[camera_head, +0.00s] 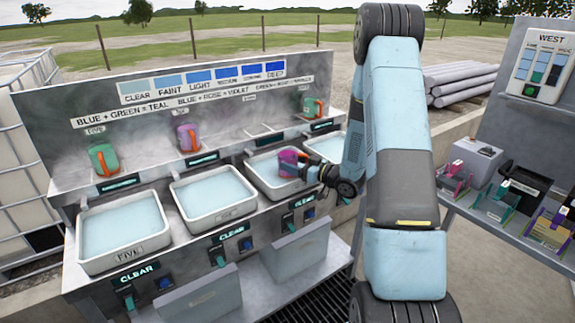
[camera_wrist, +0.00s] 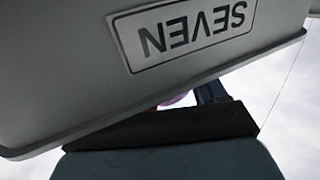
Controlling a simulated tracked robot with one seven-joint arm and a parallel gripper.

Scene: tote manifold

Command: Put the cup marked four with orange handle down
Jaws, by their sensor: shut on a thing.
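A purple cup (camera_head: 288,163) is in my gripper (camera_head: 303,170), over the third tray from the left (camera_head: 266,189). Its number cannot be read, and my gripper hides much of it, including where the handle is held. A sliver of purple (camera_wrist: 178,99) shows in the wrist view behind the dark gripper part. I cannot tell whether the cup touches the water. On the shelf behind, an empty pale pad (camera_head: 264,130) lies between a purple cup with orange handle (camera_head: 188,138) and a green cup with orange handle (camera_head: 313,107).
Another green cup (camera_head: 103,158) stands at the left, above the tray marked FIVE (camera_head: 125,260). A grey tray marked SEVEN (camera_wrist: 85,75) fills the upper wrist view, close to my gripper. A sign board (camera_head: 190,95) rises behind the shelf. A side bench (camera_head: 505,220) with devices stands right.

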